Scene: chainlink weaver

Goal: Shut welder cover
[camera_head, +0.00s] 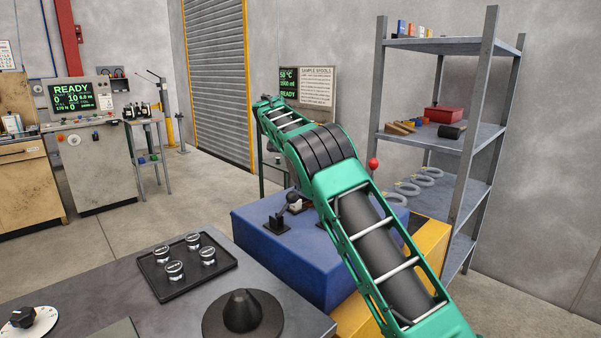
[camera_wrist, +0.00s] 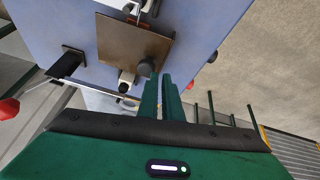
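The welder is a blue box (camera_head: 258,257) on a yellow base, partly hidden behind my arm in the head view. Its blue top (camera_wrist: 72,24) fills much of the upper wrist view. A brown, see-through plate, seemingly the welder cover (camera_wrist: 118,42), shows there with a dark round knob (camera_wrist: 146,66) near its lower right corner. I cannot tell its exact angle. My gripper (camera_wrist: 161,76) has its two green fingers almost together, with only a thin empty gap. The tips are right beside the knob; contact is unclear. I cannot make out the gripper in the head view.
A red-balled lever (camera_head: 373,164) rises beside the welder. A grey bench (camera_head: 130,275) in front holds a black tray (camera_head: 215,277) of several silver-topped pieces and a dark cone (camera_head: 241,310). A metal shelf (camera_head: 436,46) stands right. Open floor lies at the left.

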